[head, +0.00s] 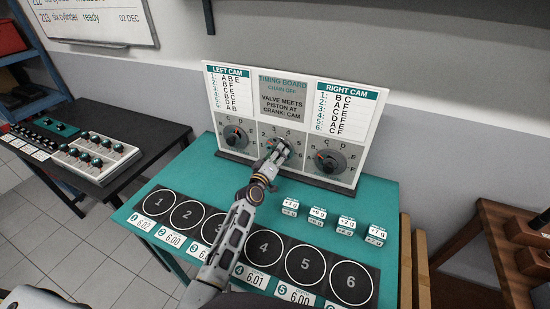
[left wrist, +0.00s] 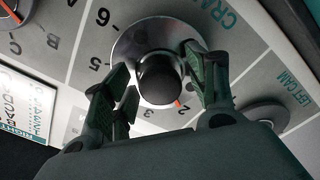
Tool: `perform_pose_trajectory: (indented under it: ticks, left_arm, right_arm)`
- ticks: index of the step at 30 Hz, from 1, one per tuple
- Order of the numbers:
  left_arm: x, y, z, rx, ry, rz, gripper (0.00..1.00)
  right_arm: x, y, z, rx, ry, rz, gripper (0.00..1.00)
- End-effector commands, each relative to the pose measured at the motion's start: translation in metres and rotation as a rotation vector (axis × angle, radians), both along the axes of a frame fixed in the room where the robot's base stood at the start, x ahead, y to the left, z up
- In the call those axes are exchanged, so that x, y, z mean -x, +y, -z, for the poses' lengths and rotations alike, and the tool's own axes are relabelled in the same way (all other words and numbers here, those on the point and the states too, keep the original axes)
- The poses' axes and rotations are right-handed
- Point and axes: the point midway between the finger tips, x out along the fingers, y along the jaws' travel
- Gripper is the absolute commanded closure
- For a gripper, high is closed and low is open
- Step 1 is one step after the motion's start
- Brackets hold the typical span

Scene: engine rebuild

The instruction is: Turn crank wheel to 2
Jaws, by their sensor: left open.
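The crank wheel (head: 282,145) is the middle dial on the timing board, partly hidden by my left gripper (head: 276,154) in the head view. In the left wrist view, the crank wheel (left wrist: 128,45) is a silver disc with a dark round knob (left wrist: 160,80) at its centre. A red pointer mark (left wrist: 178,102) on it lies right by the printed 2. My left gripper (left wrist: 158,65) is open, its fingers on either side of the knob. I cannot tell whether either finger touches it. My right gripper is not in view.
The left cam dial (head: 237,137) and right cam dial (head: 327,159) flank the crank wheel closely. Small white weights (head: 347,222) and a row of numbered circles (head: 264,246) lie on the teal bench (head: 215,170). A side table (head: 120,174) stands at left.

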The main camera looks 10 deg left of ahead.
Motion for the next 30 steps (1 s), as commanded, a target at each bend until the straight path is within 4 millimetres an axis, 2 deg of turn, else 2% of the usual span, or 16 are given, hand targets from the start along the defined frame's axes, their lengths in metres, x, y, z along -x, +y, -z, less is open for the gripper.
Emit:
perform_pose_trajectory:
  ticks: [11,30]
  left_arm:
    - [0.013,0.003,0.001,0.000,0.001,-0.001,0.42]
    - [0.068,0.013,0.001,-0.001,0.001,0.000,0.42]
  right_arm:
    - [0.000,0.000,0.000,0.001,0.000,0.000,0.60]
    - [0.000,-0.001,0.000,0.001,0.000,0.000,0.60]
